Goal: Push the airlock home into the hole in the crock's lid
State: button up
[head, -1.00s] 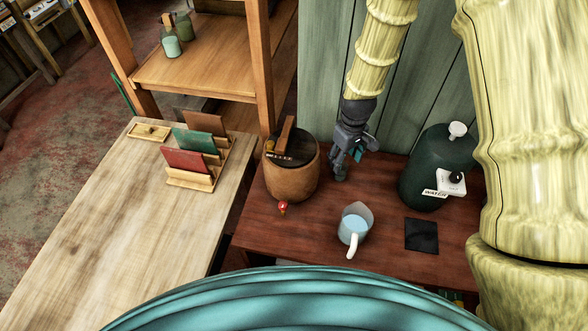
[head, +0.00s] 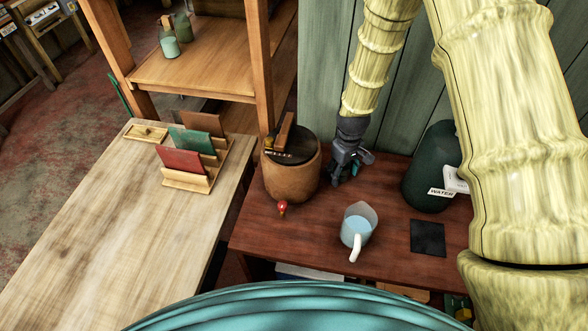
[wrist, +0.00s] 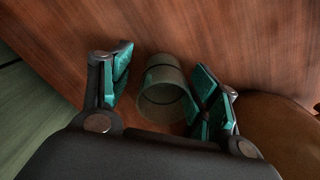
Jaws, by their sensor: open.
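The brown crock (head: 290,182) stands on the dark red table beside the wall, with a dark lid (head: 292,146) and a wooden bar across it. The hole in the lid cannot be made out. My gripper (head: 338,178) is just right of the crock, low over the table, pointing down. In the wrist view my gripper (wrist: 165,95) is open, its teal pads on either side of a clear greenish cylinder (wrist: 162,88), which looks like the airlock. The pads do not clearly grip it. The crock's side (wrist: 275,135) shows at the right there.
A jug of blue liquid (head: 356,228) and a dark square mat (head: 427,238) are on the table's front part. A green water container (head: 428,170) stands at the right, partly behind my arm. A red knob (head: 282,208) is at the crock's front. A pale table (head: 110,230) adjoins at left.

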jog(key=shift+s+r, duration=0.3)
jog(key=shift+s, duration=0.05)
jog(key=c, duration=0.8)
jog(key=shift+w, duration=0.1)
jog(key=c, duration=0.4)
jog(key=shift+r, duration=0.15)
jog(key=shift+w+r+p, duration=0.1)
jog(key=shift+r+p, duration=1.05)
jog(key=shift+r, duration=0.4)
jog(key=shift+r+p, duration=1.2)
jog(key=shift+r, duration=0.8)
